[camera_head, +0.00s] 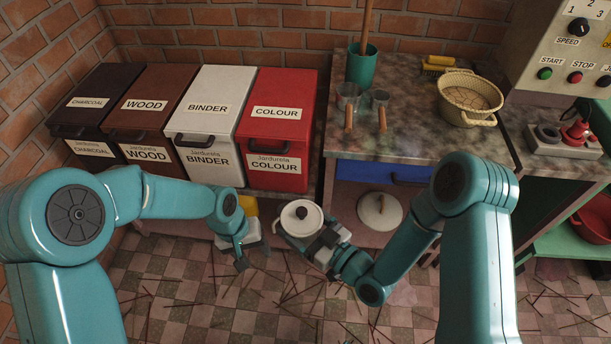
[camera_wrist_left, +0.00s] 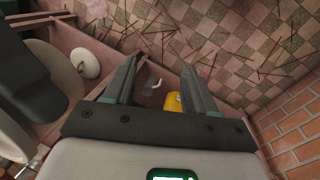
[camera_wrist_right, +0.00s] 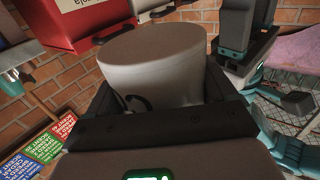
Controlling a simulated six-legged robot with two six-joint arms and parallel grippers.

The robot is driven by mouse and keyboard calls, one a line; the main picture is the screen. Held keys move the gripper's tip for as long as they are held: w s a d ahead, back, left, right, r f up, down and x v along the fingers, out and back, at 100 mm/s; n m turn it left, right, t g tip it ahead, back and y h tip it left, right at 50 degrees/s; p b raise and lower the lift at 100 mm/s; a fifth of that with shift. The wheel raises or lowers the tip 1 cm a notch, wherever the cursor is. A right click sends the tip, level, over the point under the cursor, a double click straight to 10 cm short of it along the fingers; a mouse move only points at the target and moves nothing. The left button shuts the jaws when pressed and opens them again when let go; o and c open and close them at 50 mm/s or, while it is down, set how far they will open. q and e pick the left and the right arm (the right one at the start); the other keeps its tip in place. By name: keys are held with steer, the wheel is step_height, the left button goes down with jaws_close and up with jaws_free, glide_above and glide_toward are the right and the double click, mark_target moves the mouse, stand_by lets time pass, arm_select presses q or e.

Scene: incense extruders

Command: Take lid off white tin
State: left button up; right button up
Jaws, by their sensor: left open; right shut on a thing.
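The round white tin (camera_head: 291,236) is off the floor, in front of the bins, with its white lid (camera_head: 302,214) on top. The lid has a dark round knob. My right gripper (camera_head: 318,243) is shut on the tin's side. In the right wrist view the tin (camera_wrist_right: 155,65) fills the space between the fingers of my right gripper (camera_wrist_right: 155,100). My left gripper (camera_head: 252,248) is open and empty, left of the tin and apart from it. The left wrist view shows its spread fingers (camera_wrist_left: 158,80) with nothing between them.
Charcoal, wood, white binder (camera_head: 210,115) and red colour (camera_head: 280,120) bins stand behind. A loose pale lid (camera_head: 380,211) with a knob is under the counter (camera_head: 410,100). A yellow object (camera_wrist_left: 173,102) is beyond my left fingers. Thin sticks litter the tiled floor (camera_head: 230,305).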

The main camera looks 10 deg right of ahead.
arm_select(q)
steer(key=w+d+r+t+y, duration=0.1)
steer(key=w+d+r, duration=0.1)
steer(key=r, duration=0.6)
steer(key=w+d+r+y, duration=0.1)
steer(key=w+d+r, duration=0.15)
steer(key=r, duration=0.55)
steer(key=m+t, duration=0.1)
steer(key=m, duration=0.1)
glide_toward(304, 209)
steer(key=f, duration=0.5)
steer(key=w+f, duration=0.1)
steer(key=f, duration=0.2)
steer(key=shift+d+f, duration=0.15)
steer(key=shift+c, duration=0.4)
jaws_close()
steer(key=shift+r, duration=0.25)
steer(key=shift+r, duration=0.9)
